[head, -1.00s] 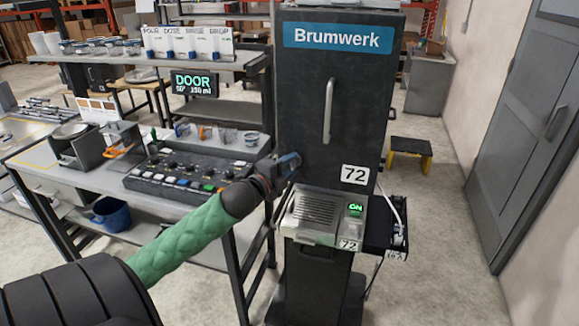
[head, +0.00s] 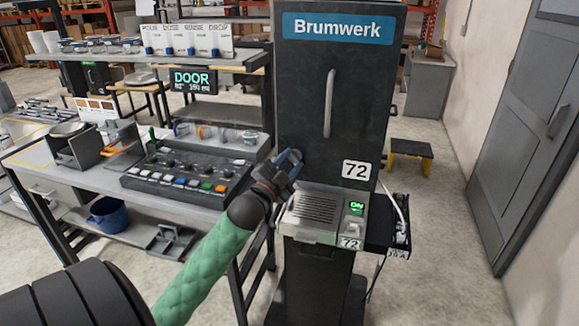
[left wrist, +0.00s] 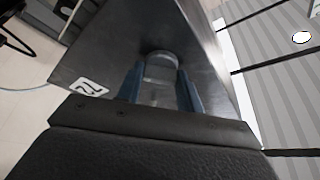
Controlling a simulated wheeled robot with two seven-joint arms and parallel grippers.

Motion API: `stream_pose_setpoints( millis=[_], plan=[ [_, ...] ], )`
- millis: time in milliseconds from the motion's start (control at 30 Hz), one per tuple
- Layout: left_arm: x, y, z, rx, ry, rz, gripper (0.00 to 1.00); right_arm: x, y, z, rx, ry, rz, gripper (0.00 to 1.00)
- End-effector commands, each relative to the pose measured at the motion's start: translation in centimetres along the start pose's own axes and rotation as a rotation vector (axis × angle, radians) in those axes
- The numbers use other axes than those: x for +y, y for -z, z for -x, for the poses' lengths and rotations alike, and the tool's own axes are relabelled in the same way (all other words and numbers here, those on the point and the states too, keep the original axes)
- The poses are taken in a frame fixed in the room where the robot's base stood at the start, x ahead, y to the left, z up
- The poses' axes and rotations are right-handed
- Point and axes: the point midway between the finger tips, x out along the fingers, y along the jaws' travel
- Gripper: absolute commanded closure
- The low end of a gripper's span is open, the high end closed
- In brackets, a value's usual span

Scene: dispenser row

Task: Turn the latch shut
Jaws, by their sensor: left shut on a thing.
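The tall dark dispenser (head: 345,110) marked "Brumwerk" and "72" stands in the middle of the head view. My left gripper (head: 289,161) is at the lower left of its front door. In the left wrist view the two blue fingers (left wrist: 161,90) close on either side of a grey, round-ended latch (left wrist: 160,62) on the dark panel. The latch is hidden behind the fingers in the head view. My right gripper is in neither view.
A metal drip tray (head: 315,208) and a green "ON" display (head: 356,208) sit below the door. A control panel (head: 190,172) with buttons lies on the bench to the left. A "DOOR" screen (head: 193,80) hangs above it. A step stool (head: 411,155) stands on the floor at right.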

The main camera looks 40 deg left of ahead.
Motion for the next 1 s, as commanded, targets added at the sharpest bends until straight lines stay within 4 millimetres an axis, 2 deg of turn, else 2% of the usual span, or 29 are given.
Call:
stream_pose_setpoints(
  millis=[500,1000],
  plan=[
    [0.5,-0.1,0.0,-0.003,0.182,0.44,0.86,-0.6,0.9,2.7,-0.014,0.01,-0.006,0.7],
    [0.6,0.1,-0.1,-0.003,0.307,0.744,0.86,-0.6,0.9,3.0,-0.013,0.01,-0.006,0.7]
  ],
)
